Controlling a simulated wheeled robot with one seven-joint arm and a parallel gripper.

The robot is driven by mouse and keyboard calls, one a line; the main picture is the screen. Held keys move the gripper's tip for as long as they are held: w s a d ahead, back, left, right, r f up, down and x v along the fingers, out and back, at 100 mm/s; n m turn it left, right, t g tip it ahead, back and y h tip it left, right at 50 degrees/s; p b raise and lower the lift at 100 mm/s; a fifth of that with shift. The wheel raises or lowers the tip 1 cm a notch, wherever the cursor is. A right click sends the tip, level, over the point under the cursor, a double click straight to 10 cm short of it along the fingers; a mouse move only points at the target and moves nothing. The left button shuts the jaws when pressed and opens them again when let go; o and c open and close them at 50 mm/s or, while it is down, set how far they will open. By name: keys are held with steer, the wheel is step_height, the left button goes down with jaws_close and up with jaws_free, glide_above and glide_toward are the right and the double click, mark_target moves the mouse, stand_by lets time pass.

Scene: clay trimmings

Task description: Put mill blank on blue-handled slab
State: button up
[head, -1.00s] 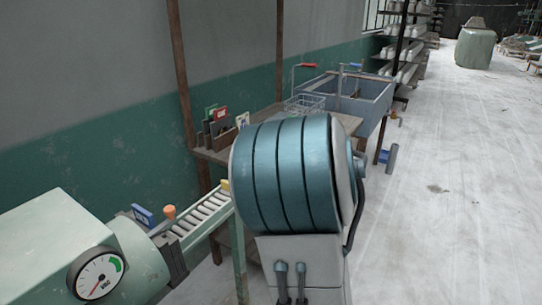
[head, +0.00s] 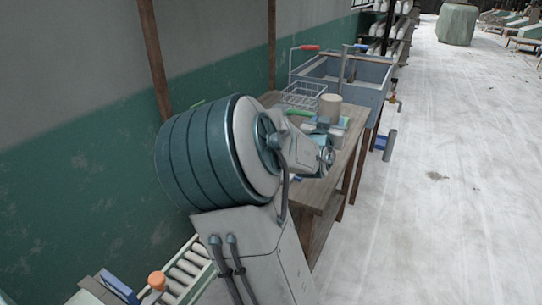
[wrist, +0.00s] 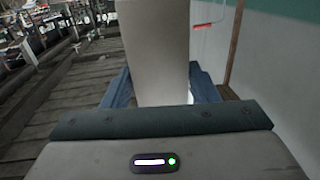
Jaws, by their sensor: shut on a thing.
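My gripper (wrist: 160,88) is shut on a tall, pale beige block, which I take as the mill blank (wrist: 155,45); blue jaws show on both sides of it in the wrist view. In the head view a pale upright cylinder (head: 329,106) shows above the end of my arm over the wooden table (head: 322,205); it looks like the same piece. A small blue bit (head: 297,179) shows at the table beside my arm; it may be the blue handle, but the slab itself is hidden. A green handle (head: 298,111) lies further back.
A roller conveyor (head: 187,268) is at lower left. The wall runs along the left.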

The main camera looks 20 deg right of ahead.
steer(key=shift+w+a+f, duration=0.15)
steer(key=shift+w+a, duration=0.1)
steer(key=shift+w, duration=0.3)
steer(key=shift+w+a+f+b, duration=0.25)
steer(key=shift+w+a+f, duration=1.05)
steer(key=shift+f, duration=0.45)
steer(key=shift+w+a+f+b, duration=0.3)
steer(key=shift+w+a+f, duration=0.75)
steer(key=shift+a+f, duration=0.55)
steer(key=shift+w+a+f+b, duration=0.25)
steer(key=shift+w+a+f, duration=0.95)
steer(key=shift+f, duration=0.7)
steer(key=shift+f, duration=0.15)
steer(key=o, duration=1.1)
steer(key=shift+f, duration=0.1)
steer(key=o, duration=0.3)
